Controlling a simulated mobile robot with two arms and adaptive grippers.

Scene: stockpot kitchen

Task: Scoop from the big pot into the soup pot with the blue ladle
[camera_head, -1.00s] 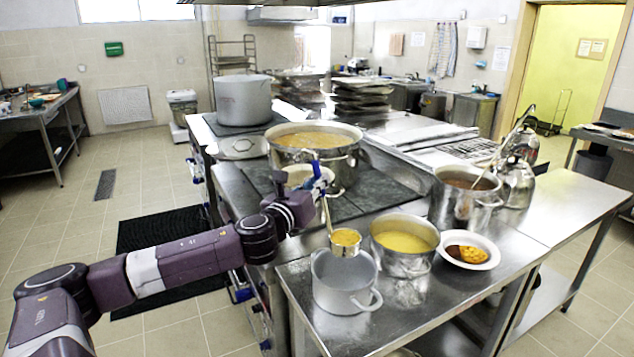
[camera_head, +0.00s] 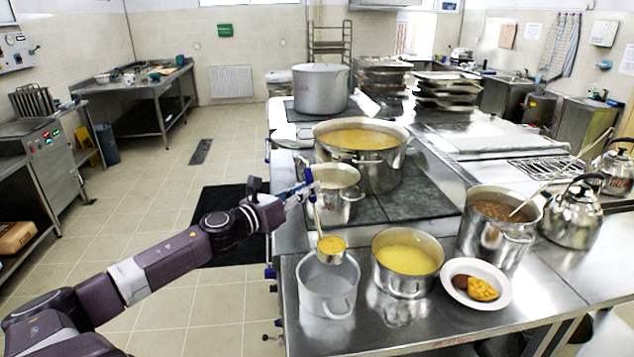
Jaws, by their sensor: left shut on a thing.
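My left gripper (camera_head: 303,192) is shut on the handle of the blue ladle (camera_head: 308,178), which hangs steeply down. The ladle's metal bowl (camera_head: 331,254) holds yellow soup and is level over the back part of an open grey pot (camera_head: 328,301), apparently the soup pot. The inside that shows of this pot is bare; the ladle hides part of it. The big pot (camera_head: 392,168), full of orange-yellow soup, stands on the stove behind. A smaller pot (camera_head: 349,208) stands in front of it, partly behind the ladle and gripper. My right gripper is not in view.
A pot of yellow soup (camera_head: 405,287) stands just right of the grey pot. Further right are a white plate with food (camera_head: 500,298), a pot of brown soup (camera_head: 485,240) and a kettle (camera_head: 572,222). A tall pot (camera_head: 320,90) stands at the back.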

